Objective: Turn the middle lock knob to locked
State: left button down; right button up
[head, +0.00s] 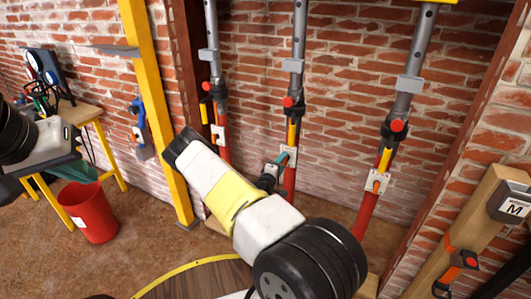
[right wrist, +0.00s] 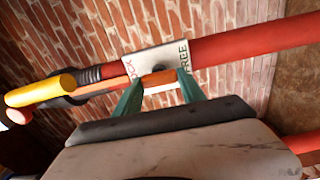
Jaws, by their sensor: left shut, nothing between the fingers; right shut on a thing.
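The middle lock knob is a small orange bar (right wrist: 158,78) on a pale plate (right wrist: 150,61) fixed to the middle red pipe (right wrist: 235,47). The plate reads FREE on one side and part of LOCK on the other. In the head view the middle plate (head: 289,152) is partly covered by my right gripper (head: 281,161). Its green fingers are closed on the knob, one on each side, in the right wrist view (right wrist: 160,88). Which word the knob points at I cannot tell. My left gripper (head: 76,168) is shut and empty, far left above the floor.
Similar pipes with plates stand left (head: 218,135) and right (head: 376,181). A yellow post (head: 160,110), a red bucket (head: 90,212) and a workbench (head: 85,112) are on the left. A wooden post (head: 462,225) with hardware stands at right.

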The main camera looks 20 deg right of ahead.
jog(key=shift+f+n, duration=0.1)
jog(key=shift+n, duration=0.2)
jog(key=o, duration=1.4)
jog(key=shift+c, duration=0.2)
jog(key=shift+s+a, duration=0.1)
jog(key=shift+a, duration=0.05)
jog(key=v, duration=0.7)
jog(key=shift+s+a, duration=0.2)
